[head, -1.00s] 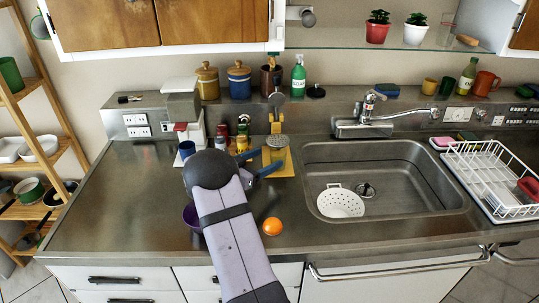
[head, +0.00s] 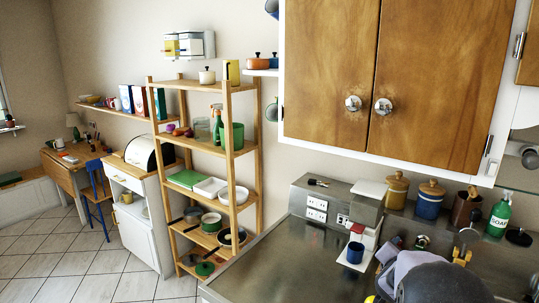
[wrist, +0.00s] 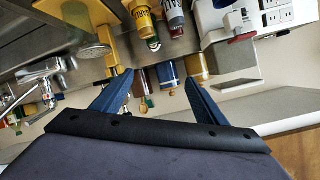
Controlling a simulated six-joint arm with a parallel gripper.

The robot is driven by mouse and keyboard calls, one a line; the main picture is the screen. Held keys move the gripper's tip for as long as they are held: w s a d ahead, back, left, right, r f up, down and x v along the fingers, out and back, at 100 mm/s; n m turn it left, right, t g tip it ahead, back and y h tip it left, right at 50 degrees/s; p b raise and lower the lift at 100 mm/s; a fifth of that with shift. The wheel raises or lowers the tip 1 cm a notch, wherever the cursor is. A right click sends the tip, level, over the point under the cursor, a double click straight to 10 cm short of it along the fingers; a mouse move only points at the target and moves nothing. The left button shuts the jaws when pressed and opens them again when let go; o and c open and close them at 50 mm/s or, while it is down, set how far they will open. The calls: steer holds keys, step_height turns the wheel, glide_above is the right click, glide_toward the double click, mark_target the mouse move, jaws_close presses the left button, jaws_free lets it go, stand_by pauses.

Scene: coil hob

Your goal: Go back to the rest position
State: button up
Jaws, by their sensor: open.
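My gripper (wrist: 158,72) shows in the wrist view as two blue fingers, spread apart with nothing between them. The wrist picture is upside down. The fingers point toward the back of the steel counter. In the head view my arm fills the bottom right corner, and the fingers cannot be made out there. Small bottles (wrist: 146,22) stand at the top of the wrist view, and a yellow board (wrist: 90,28) with a metal-headed tool is at its upper left. None of these touches the fingers.
In the head view, a white and red appliance (head: 364,240) with a blue cup (head: 354,254) stands left of my arm. Yellow and blue jars (head: 430,200) and a green soap bottle (head: 499,218) line the back. The counter's left part (head: 290,262) is clear. A wooden shelf (head: 240,145) stands further left.

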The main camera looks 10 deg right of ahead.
steer(key=s+a+f+n+g+y+b, duration=0.1)
steer(key=s+a+f+n+y, duration=0.1)
steer(key=a, duration=0.6)
steer(key=s+a+f+n+g+y+b, duration=0.1)
steer(key=s+a+f+n+y, duration=0.1)
steer(key=a+f, duration=0.4)
steer(key=s+a+f+n+y, duration=0.3)
steer(key=a+n+y, duration=0.1)
steer(key=a, duration=0.7)
steer(key=shift+a+f+g+y+b, duration=0.1)
steer(key=shift+f+g+y+b, duration=0.3)
steer(key=s+a+f+n+g+b, duration=0.1)
steer(key=s+a+f+n+g, duration=0.15)
steer(key=s, duration=0.35)
steer(key=s+a+f+n+g+y+b, duration=0.1)
steer(key=s+a+f+n+g, duration=0.1)
steer(key=s+a, duration=0.3)
steer(key=s+a+f+n+g, duration=0.2)
steer(key=s, duration=0.6)
step_height(320, 180, down, 30)
steer(key=b, duration=3)
steer(key=shift+w, duration=0.2)
